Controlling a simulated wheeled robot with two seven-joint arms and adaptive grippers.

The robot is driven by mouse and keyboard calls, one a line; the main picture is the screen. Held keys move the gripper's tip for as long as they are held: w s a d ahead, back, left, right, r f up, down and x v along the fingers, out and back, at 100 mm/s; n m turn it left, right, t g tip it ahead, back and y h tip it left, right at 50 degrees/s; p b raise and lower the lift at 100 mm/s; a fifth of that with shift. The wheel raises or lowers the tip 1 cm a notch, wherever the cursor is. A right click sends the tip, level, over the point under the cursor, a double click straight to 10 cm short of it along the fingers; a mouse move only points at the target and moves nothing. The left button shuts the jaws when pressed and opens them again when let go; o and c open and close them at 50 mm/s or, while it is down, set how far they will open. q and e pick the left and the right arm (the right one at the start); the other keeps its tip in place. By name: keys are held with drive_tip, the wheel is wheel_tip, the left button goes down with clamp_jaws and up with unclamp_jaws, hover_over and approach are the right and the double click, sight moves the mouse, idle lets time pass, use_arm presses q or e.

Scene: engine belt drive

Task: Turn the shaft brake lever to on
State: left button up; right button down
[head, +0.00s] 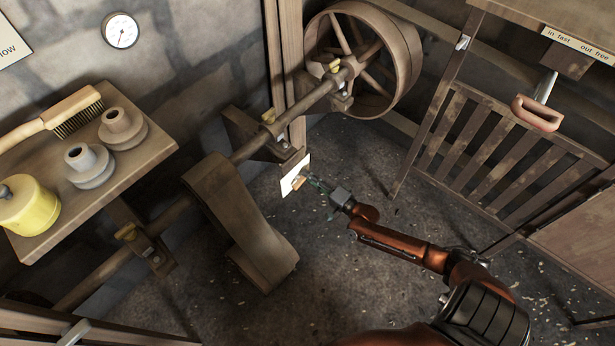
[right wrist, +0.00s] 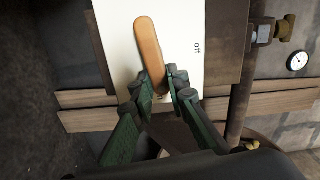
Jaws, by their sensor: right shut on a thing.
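The shaft brake lever (right wrist: 149,48) is an orange-brown wooden handle in front of a white label plate (right wrist: 115,40). In the right wrist view it stands nearly upright in the picture, tilted a little. The word "off" is readable to its right; other lettering by the fingers is mostly covered. My right gripper (right wrist: 160,88) is shut on the lower part of the lever, one finger on each side. In the head view the plate (head: 293,174) and a bit of the lever show just left of my right gripper (head: 321,185). My left gripper is not in view.
A long line shaft (head: 305,102) with a large wheel (head: 403,55) and a belt (head: 232,205) runs behind the plate. A shelf (head: 150,150) with a brush, pulleys and a yellow tin is at left. A slatted guard (head: 495,150) and a handle (head: 537,113) stand at right.

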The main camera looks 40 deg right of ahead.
drive_tip(key=shift+f+m, duration=0.3)
drive_tip(key=shift+m, duration=0.7)
drive_tip(key=c, duration=1.9)
unclamp_jaws()
drive_tip(key=s, duration=0.8)
drive_tip(key=s+d, duration=0.1)
drive_tip(key=s, duration=0.3)
